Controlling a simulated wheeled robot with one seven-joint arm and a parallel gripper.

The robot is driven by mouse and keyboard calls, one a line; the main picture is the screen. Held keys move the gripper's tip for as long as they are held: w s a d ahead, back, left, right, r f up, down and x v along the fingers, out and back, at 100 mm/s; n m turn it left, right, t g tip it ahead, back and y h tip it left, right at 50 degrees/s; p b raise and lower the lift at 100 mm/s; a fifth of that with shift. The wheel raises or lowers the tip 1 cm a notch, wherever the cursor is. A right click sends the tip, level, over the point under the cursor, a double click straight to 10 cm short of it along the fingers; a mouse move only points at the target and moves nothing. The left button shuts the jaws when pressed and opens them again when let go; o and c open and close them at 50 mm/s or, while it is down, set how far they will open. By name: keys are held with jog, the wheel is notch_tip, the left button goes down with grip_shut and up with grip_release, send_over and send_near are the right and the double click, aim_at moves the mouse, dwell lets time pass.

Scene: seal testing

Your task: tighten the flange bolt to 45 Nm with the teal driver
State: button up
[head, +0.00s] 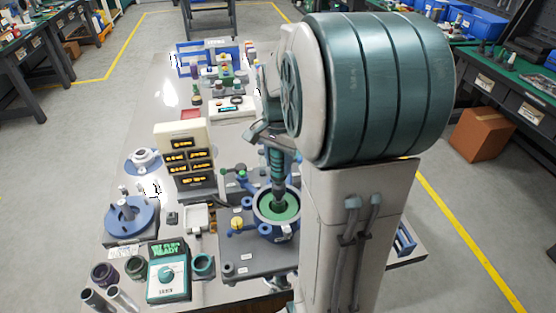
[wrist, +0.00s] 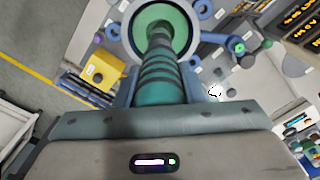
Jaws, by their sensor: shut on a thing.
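The teal driver (wrist: 160,82) is a ribbed, dark-banded cylinder held in my gripper (wrist: 165,105). In the head view the driver (head: 278,165) points down into a round blue-rimmed flange fixture (head: 257,212) with a green inside. My gripper is shut on the driver above the fixture. The driver's tip is over or in the green middle; whether it touches a bolt cannot be told. The flange bolt itself is hidden. In the wrist view the fixture's pale ring (wrist: 197,38) surrounds the driver's far end.
A display stand (head: 185,155) with orange readouts stands left of the fixture. A teal control box (head: 168,272) reads "READY" at the front left. A blue round flange (head: 130,215), cups and metal tubes crowd the left side. A yellow block (wrist: 106,72) shows beside the fixture in the wrist view.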

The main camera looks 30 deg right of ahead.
jog(key=shift+f+b, duration=0.85)
jog(key=shift+f, duration=0.4)
dwell(1.8)
jog(key=shift+r, duration=0.1)
jog(key=shift+r+p, duration=2)
jog(key=shift+r, duration=0.45)
